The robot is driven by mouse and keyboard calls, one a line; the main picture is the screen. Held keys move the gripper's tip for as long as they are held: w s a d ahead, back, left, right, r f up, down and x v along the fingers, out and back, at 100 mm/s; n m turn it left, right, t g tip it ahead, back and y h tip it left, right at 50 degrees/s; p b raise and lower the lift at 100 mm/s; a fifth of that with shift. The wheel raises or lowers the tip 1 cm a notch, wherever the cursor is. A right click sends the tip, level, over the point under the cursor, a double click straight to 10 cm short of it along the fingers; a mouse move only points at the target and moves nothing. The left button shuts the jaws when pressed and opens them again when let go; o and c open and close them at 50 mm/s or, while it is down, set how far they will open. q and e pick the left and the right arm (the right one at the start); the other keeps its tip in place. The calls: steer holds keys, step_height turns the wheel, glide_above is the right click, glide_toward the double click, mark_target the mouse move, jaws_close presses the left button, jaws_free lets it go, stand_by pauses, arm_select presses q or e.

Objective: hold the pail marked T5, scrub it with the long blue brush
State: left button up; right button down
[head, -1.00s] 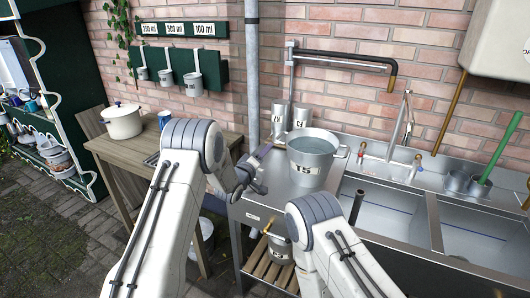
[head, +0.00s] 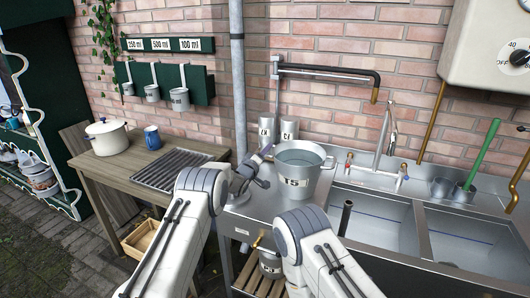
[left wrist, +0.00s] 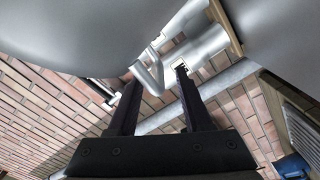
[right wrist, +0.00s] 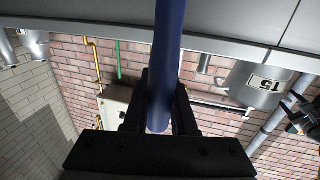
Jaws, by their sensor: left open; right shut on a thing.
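The grey metal pail marked T5 (head: 303,182) stands upright on the steel drainboard left of the sinks. It also shows upside down in the right wrist view (right wrist: 262,82). My left gripper (head: 264,158) is open at the pail's left side. In the left wrist view, a bent grey metal loop (left wrist: 150,72) shows by the open fingertips (left wrist: 158,78); I cannot tell whether they touch it. My right gripper (right wrist: 160,112) is shut on the blue shaft of the long brush (right wrist: 168,45). The brush head is out of view, and my right arm hides this gripper in the head view.
Two small marked cans (head: 288,128) stand behind the pail. Steel sinks (head: 378,220) with a tap (head: 388,130) lie to its right. A green-handled brush (head: 484,150) stands in a cup. On the left, a wooden table (head: 112,172) holds a white pot (head: 107,138) and blue mug (head: 151,137).

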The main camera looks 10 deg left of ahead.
arm_select(q)
steer(key=shift+w+d, duration=0.1)
steer(key=shift+w, duration=0.2)
jaws_close()
